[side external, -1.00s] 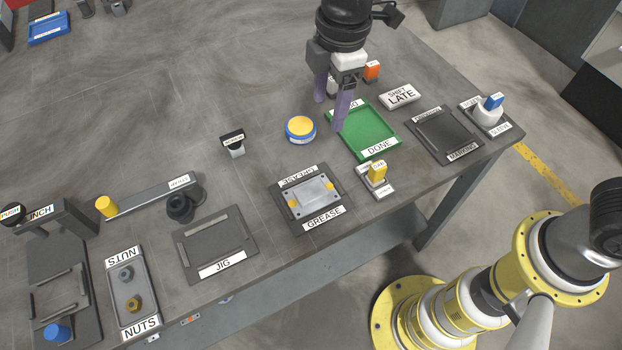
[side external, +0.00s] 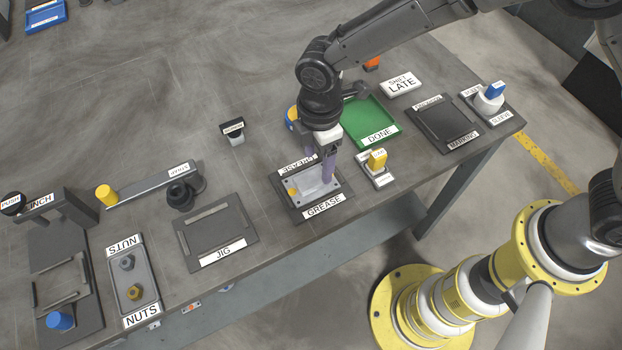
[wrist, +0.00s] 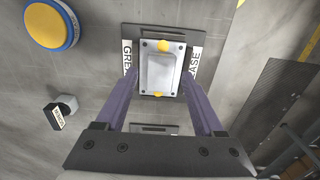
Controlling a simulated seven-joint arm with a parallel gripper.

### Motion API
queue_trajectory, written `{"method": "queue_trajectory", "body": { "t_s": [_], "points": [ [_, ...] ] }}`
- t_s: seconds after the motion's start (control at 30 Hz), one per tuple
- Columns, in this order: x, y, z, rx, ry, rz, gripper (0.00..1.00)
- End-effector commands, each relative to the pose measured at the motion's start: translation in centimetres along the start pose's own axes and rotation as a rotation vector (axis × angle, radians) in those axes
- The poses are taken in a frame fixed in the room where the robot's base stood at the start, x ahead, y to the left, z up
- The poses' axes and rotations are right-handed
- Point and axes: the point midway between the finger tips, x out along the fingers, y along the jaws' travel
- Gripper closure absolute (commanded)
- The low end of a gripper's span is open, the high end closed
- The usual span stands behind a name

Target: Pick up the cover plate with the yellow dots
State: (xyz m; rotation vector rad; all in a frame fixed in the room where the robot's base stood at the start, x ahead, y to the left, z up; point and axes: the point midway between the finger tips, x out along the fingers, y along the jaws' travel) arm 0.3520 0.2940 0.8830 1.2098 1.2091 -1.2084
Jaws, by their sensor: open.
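The cover plate (side external: 318,187) is a light grey metal plate lying on the dark GREASE tray (side external: 306,213). One yellow dot (side external: 292,191) shows near its left end in the side view; the other is hidden behind my gripper. In the wrist view the plate (wrist: 160,72) shows both yellow dots, at its top and bottom edges. My gripper (side external: 318,172) is open right over the plate. Its purple fingers (wrist: 160,80) appear on either side of the plate in the wrist view. I cannot tell whether they touch it.
The green DONE tray (side external: 372,122) is behind to the right, and a yellow block on a stand (side external: 377,160) stands close right of the GREASE tray. A blue and yellow round button (wrist: 52,25) is nearby. The JIG tray (side external: 215,236) lies to the left.

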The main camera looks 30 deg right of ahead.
Motion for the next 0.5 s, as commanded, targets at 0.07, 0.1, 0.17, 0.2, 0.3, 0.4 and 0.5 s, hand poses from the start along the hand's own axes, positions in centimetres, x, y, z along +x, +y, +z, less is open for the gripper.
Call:
{"method": "queue_trajectory", "body": {
  "t_s": [0.07,0.1,0.17,0.2,0.3,0.4,0.5],
  "points": [
    [1.4,-0.2,0.2,0.0,-0.003,-0.004,0.3],
    [2.0,-0.3,0.2,0.0,-0.003,-0.004,0.3],
    [2.8,-0.3,0.2,0.0,-0.003,-0.003,0.3],
    [3.2,-0.3,0.2,0.0,-0.003,-0.003,0.3],
    [3.9,-0.2,0.2,0.0,-0.002,-0.002,0.3],
    [4.0,-0.2,0.2,0.0,-0.001,-0.001,0.3],
    [4.0,-0.2,0.2,0.0,-0.001,-0.001,0.3]
  ]
}}
